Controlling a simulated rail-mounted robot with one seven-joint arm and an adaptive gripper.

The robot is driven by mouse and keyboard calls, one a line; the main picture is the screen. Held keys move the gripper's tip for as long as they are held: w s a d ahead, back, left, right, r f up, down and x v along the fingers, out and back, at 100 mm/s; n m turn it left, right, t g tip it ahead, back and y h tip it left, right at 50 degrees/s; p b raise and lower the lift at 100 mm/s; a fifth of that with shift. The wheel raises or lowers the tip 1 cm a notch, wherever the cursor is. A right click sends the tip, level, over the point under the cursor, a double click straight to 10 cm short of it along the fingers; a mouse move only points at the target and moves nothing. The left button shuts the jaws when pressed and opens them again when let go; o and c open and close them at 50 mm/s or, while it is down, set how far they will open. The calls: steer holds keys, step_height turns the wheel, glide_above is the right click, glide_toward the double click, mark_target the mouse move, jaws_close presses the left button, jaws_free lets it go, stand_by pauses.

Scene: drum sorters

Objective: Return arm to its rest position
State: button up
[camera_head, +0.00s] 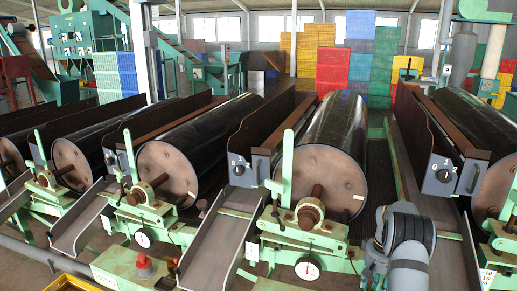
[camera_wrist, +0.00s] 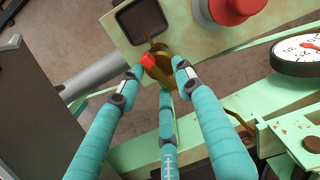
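My gripper (camera_wrist: 163,75) has long teal fingers with grey joints and dark pads in the wrist view. Their tips stand apart, with a visible gap between them. A small brass lever (camera_wrist: 164,72) with a red tip (camera_wrist: 148,60) shows in or behind this gap, on the edge of a pale green control box (camera_wrist: 185,38). I cannot tell whether a fingertip touches it. In the head view my grey-blue arm (camera_head: 405,240) shows at the lower right; my gripper is not visible there.
The box also carries a red button (camera_wrist: 235,8) and a dark square recess (camera_wrist: 140,18). A white dial (camera_wrist: 298,55) sits to the right. In the head view, several large dark drums (camera_head: 325,170) stand in a row, with sloping metal chutes (camera_head: 218,245) between them.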

steer(key=shift+r, duration=0.1)
stand_by(0.3)
step_height(320, 180, up, 12)
steer(key=f, duration=0.1)
step_height(320, 180, down, 11)
steer(key=shift+s+r, duration=0.1)
steer(key=shift+r, duration=0.05)
steer(key=shift+w+n+p, duration=0.2)
steer(key=shift+n+p, duration=0.4)
steer(key=shift+n, duration=0.6)
steer(key=n+p, duration=0.1)
steer(key=n, duration=0.1)
steer(key=n+p, duration=0.1)
steer(key=n, duration=0.2)
steer(key=shift+a+n, duration=0.2)
steer(key=shift+n, duration=0.1)
steer(key=n+p, duration=0.2)
steer(key=n, duration=0.1)
steer(key=n+p, duration=0.1)
steer(key=n, duration=0.2)
steer(key=shift+s+a+n+p, duration=0.1)
steer(key=shift+a+n+p, duration=0.1)
steer(key=shift+n+p, duration=0.2)
step_height(320, 180, up, 8)
steer(key=b, duration=0.1)
steer(key=shift+r, duration=0.2)
